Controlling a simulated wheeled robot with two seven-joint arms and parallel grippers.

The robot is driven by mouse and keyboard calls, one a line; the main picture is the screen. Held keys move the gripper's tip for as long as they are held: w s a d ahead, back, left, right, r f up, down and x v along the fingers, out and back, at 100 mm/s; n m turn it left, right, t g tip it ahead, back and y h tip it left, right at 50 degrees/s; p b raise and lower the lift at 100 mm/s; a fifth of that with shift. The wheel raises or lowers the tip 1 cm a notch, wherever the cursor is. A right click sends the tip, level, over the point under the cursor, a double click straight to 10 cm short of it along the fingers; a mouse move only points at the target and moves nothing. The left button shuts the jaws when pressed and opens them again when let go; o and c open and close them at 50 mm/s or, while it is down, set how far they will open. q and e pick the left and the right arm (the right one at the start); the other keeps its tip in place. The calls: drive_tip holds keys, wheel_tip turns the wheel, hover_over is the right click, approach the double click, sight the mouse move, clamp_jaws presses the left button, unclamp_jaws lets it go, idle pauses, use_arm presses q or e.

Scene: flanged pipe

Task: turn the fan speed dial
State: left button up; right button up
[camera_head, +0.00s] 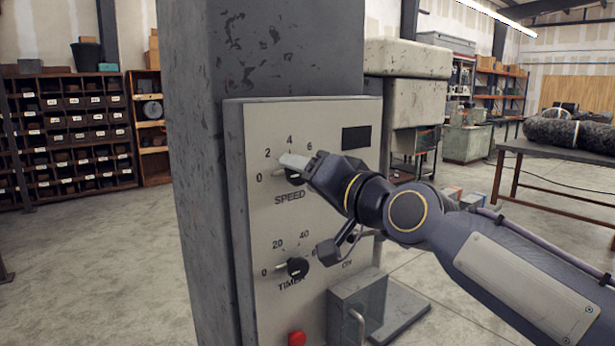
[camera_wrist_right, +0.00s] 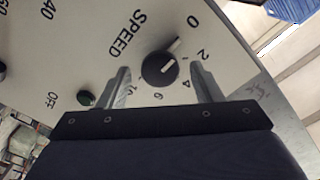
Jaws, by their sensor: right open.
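The speed dial (camera_wrist_right: 158,68) is a round black knob on a pale control panel (camera_head: 262,225). In the right wrist view its white pointer lies toward the 0 mark. My right gripper (camera_wrist_right: 160,72) is open, with one finger on each side of the knob in that view. I cannot tell whether either finger touches it. In the head view my right gripper (camera_head: 291,163) is in front of the dial and hides most of it. My left gripper is not in view.
The timer dial (camera_head: 298,267) is below the speed dial, with a red button (camera_head: 296,338) lower down. A grey box with a handle (camera_head: 357,308) juts out at lower right. A dark display (camera_head: 356,137) is at upper right.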

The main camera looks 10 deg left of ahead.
drive_tip(key=b+v, duration=0.2)
drive_tip(key=v, duration=0.5)
drive_tip(key=shift+s+d+b, duration=0.25)
drive_tip(key=shift+d+b, duration=0.1)
drive_tip(key=s+d+f+m+g+h+p, duration=0.1)
drive_tip(key=s+d+f+h, duration=0.25)
drive_tip(key=d+f, duration=0.55)
drive_tip(key=s+d+f+h+p, duration=0.15)
drive_tip(key=d+f+h, duration=0.25)
drive_tip(key=d+f, duration=0.5)
drive_tip(key=s+d+f+m+g+h, duration=0.1)
drive_tip(key=s+d+f+g, duration=0.1)
drive_tip(key=s+d+f, duration=0.3)
drive_tip(key=s+d+f+m+g+h+p, duration=0.1)
drive_tip(key=s+d+f, duration=0.4)
drive_tip(key=s+f, duration=0.7)
drive_tip(key=shift+s+f+g+h, duration=0.2)
drive_tip(key=shift+f+g+h, duration=0.25)
drive_tip(key=shift+g, duration=0.25)
